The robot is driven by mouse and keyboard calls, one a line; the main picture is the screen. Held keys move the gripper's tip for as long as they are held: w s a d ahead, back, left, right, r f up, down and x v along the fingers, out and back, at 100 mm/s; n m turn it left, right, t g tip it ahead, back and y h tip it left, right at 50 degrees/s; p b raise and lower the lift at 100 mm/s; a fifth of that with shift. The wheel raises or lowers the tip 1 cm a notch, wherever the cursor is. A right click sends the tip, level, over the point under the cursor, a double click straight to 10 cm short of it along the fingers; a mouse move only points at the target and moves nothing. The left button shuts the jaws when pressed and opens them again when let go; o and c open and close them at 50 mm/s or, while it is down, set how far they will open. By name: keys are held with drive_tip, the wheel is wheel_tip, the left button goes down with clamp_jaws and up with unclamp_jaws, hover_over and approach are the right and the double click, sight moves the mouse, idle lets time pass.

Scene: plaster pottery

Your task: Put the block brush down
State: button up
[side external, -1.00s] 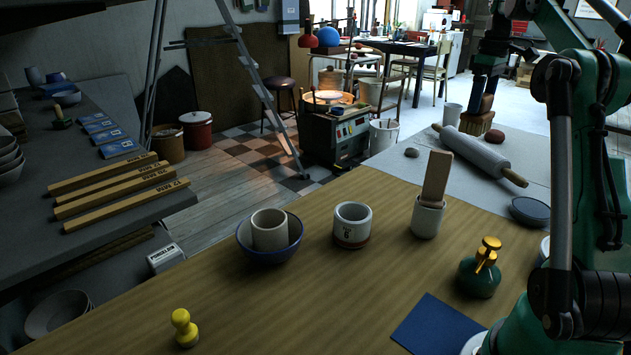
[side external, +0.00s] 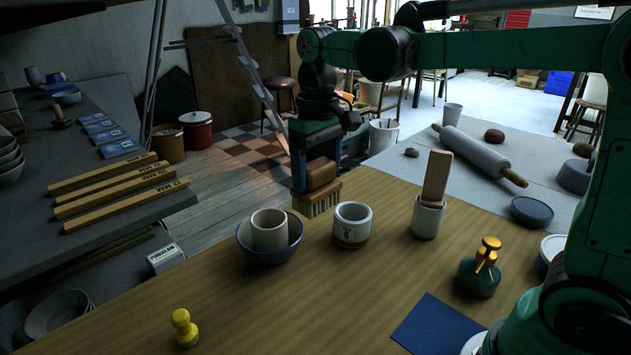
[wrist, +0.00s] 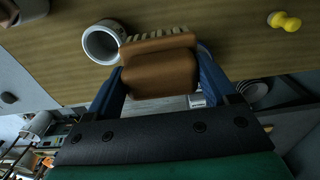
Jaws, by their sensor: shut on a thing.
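The block brush (side external: 318,192) has a brown wooden body and pale bristles that point down. My gripper (side external: 313,176) is shut on its body and holds it in the air, seen between the blue bowl and the white cup in the side view. In the wrist view the brush (wrist: 160,68) sits between my two blue fingers (wrist: 160,85), its bristles toward the top. The wooden table (side external: 240,310) lies below; I cannot tell the exact height of the brush above it.
A blue bowl (side external: 270,257) with a cup (side external: 269,230) inside and a white cup (side external: 351,226) stand near the brush. A holder (side external: 427,218) with a wooden paddle, a green sprayer (side external: 480,270) and a yellow stamp (side external: 184,328) stand apart. The table's front middle is clear.

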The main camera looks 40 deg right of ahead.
drive_tip(key=s+d+r, duration=0.3)
drive_tip(key=s+d, duration=0.5)
drive_tip(key=d, duration=0.2)
drive_tip(key=s+d+r, duration=0.3)
drive_tip(key=s+d, duration=0.5)
drive_tip(key=d, duration=0.2)
drive_tip(key=f, duration=1.9)
drive_tip(key=shift+s+a+f, duration=0.2)
drive_tip(key=shift+s, duration=0.05)
drive_tip(key=shift+f, duration=0.1)
drive_tip(key=o, duration=1.2)
